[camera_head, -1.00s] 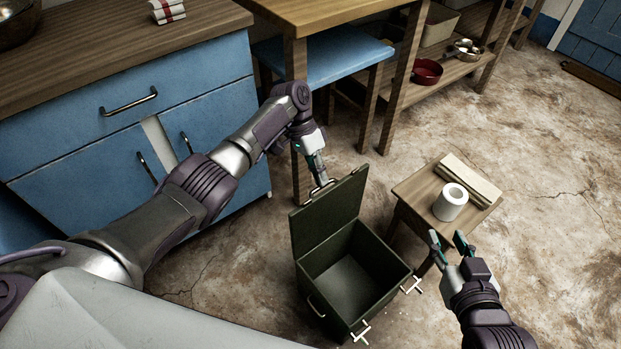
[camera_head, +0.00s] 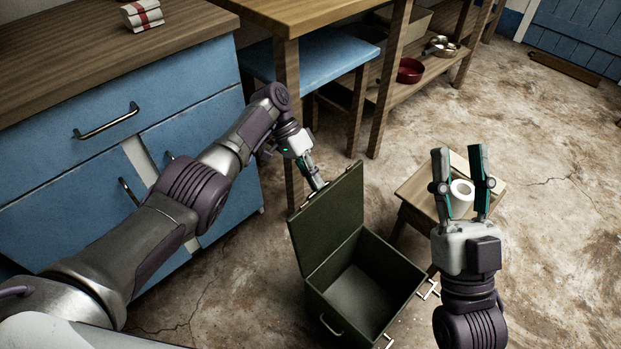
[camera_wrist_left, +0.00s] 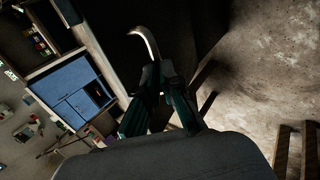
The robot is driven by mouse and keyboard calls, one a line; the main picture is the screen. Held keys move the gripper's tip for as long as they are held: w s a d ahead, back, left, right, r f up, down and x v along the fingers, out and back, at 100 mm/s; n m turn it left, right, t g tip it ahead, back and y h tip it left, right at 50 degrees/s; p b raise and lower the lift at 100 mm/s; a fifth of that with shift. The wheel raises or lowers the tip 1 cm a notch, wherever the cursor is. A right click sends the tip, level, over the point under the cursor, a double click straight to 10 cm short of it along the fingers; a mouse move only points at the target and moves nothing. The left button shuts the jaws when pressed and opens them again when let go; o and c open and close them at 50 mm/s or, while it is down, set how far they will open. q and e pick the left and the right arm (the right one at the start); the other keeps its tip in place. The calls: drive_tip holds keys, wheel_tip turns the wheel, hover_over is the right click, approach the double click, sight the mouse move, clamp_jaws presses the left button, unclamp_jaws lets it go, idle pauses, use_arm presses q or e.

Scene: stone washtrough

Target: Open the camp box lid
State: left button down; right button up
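The dark green camp box (camera_head: 402,262) stands on the floor at the lower centre of the head view. Its lid (camera_head: 328,226) is raised, standing roughly upright at the box's left side, and the empty inside shows. My left gripper (camera_head: 318,184) is at the lid's top edge. In the left wrist view, the fingertips of the left gripper (camera_wrist_left: 160,68) are closed around the end of a curved metal handle (camera_wrist_left: 143,40). My right gripper (camera_head: 461,172) is open and empty, fingers pointing up the picture, right of the box and in front of the stool.
A small wooden stool (camera_head: 413,196) holds a white paper roll (camera_head: 461,190), partly behind my right gripper. Blue cabinets (camera_head: 75,160) stand at left, and a wooden table with a blue seat (camera_head: 315,55) behind. Open floor (camera_head: 555,240) lies at right.

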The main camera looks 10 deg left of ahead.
use_arm(q)
drive_tip(key=shift+s+d+f, duration=0.1)
drive_tip(key=shift+s+f, duration=0.15)
drive_tip(key=shift+f, duration=0.25)
drive_tip(key=shift+s+d+f, duration=0.1)
drive_tip(key=shift+s+f, duration=0.1)
drive_tip(key=shift+f, duration=0.3)
use_arm(e)
drive_tip(key=shift+f, duration=0.15)
use_arm(q)
drive_tip(key=c, duration=1.5)
unclamp_jaws()
drive_tip(key=shift+o, duration=1.4)
drive_tip(key=shift+w+d+f, duration=0.1)
drive_tip(key=shift+w+d, duration=0.05)
use_arm(e)
drive_tip(key=shift+w+d+f, duration=0.1)
drive_tip(key=shift+w+d, duration=0.05)
use_arm(q)
drive_tip(key=v, duration=0.8)
drive_tip(key=shift+r, duration=0.25)
use_arm(e)
drive_tip(key=shift+w, duration=0.2)
